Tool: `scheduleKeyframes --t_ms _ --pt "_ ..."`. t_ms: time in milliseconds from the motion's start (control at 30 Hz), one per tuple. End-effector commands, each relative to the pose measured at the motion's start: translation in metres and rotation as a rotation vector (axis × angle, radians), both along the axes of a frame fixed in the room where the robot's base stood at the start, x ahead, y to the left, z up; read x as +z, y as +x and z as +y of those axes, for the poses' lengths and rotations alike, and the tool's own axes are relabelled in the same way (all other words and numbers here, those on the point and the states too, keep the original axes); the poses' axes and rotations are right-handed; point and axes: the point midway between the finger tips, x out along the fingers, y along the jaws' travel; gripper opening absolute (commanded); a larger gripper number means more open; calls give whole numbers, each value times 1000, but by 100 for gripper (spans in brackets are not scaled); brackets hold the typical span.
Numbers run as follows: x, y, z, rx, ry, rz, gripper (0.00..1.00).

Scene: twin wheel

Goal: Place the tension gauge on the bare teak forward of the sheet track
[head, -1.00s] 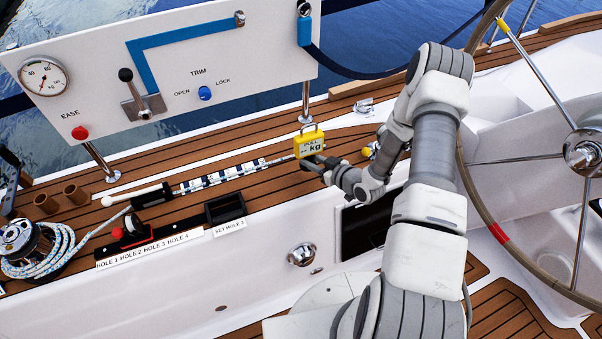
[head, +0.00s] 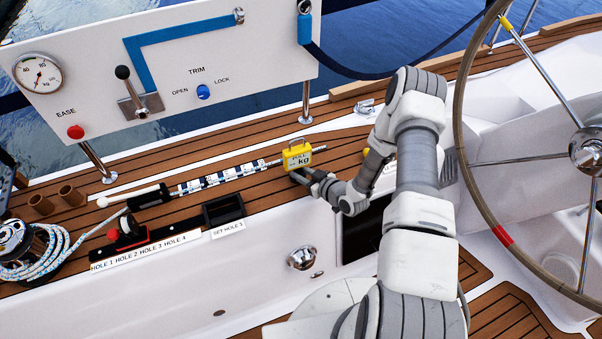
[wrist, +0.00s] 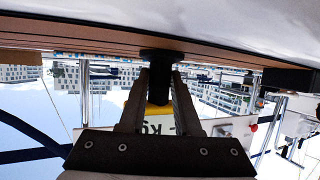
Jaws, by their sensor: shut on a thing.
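The tension gauge (head: 297,156) is a yellow box with a metal loop on top and a label reading "kg". It is upright over or on the teak side deck (head: 262,180); I cannot tell whether it touches the wood. My gripper (head: 304,176) is shut on its near side. In the wrist view, my gripper (wrist: 158,95) closes on a dark stub, with the yellow gauge (wrist: 140,105) beyond, partly hidden by the fingers. The sheet track (head: 165,243) is a black bar with a red-topped car (head: 130,230), left of the gauge, along the deck's near edge.
A striped rod (head: 208,180) lies on the teak and leads toward the gauge. A black open tray (head: 223,210) sits at the track's right end. A winch with rope (head: 40,250) is at left. The white instrument panel (head: 80,55) stands behind; the steering wheel (head: 462,150) is at right.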

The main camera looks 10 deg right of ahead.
Motion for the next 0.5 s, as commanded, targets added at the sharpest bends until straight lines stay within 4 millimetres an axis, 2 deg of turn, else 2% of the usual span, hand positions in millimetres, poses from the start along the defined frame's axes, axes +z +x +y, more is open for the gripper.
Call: scheduleKeyframes --t_ms 67,100,233,500 --pt "-4 0 0 0 1 -2 0" --pt "-2 0 0 0 0 0 39" --pt "-2 0 0 0 0 0 62" --pt "-2 0 0 0 0 0 62"
